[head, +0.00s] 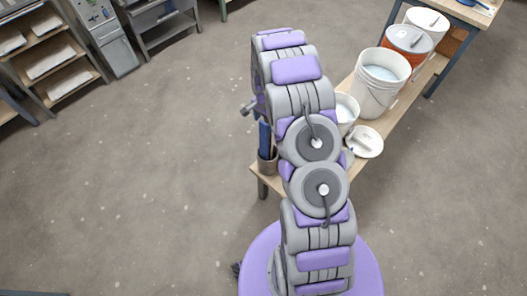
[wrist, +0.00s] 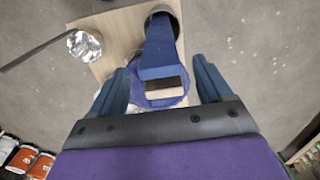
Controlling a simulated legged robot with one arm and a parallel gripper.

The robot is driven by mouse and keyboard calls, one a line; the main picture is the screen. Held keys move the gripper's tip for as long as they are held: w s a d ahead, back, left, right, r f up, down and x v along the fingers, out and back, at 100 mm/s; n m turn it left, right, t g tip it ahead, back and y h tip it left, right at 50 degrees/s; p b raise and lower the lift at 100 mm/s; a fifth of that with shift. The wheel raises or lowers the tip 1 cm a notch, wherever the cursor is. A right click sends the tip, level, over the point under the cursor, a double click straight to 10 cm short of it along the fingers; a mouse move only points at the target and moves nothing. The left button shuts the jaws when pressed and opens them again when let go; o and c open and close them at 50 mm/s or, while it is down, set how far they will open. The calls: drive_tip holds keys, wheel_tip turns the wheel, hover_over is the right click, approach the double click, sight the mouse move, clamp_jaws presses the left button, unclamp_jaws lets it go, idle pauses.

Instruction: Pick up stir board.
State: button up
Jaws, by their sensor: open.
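A blue flat piece, which looks like the stir board (wrist: 158,50), stands in a grey can (wrist: 163,12) in the wrist view. Its near end carries a dark band and a cream band, with a blue rounded shape below. In the head view the blue piece (head: 264,137) rises from the can (head: 268,162) at the bench's near left corner, partly hidden by my arm. My gripper (wrist: 161,84) is open, with one finger on each side of the banded end. Gaps show at both sides; I cannot tell the depth between them.
A wooden bench (head: 262,180) holds a small white tub (head: 345,108), a white bucket (head: 378,88), an orange bucket (head: 408,42) and a white lid (head: 368,146). Shelves (head: 48,62) stand far left. The left floor is clear.

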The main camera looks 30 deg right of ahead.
sight(264, 130)
drive_tip(key=shift+d+f, duration=0.1)
drive_tip(key=shift+f, duration=0.45)
drive_tip(key=f, duration=0.3)
drive_tip(key=f+b, duration=0.1)
drive_tip(key=shift+a+f, duration=0.35)
drive_tip(key=c, duration=1.4)
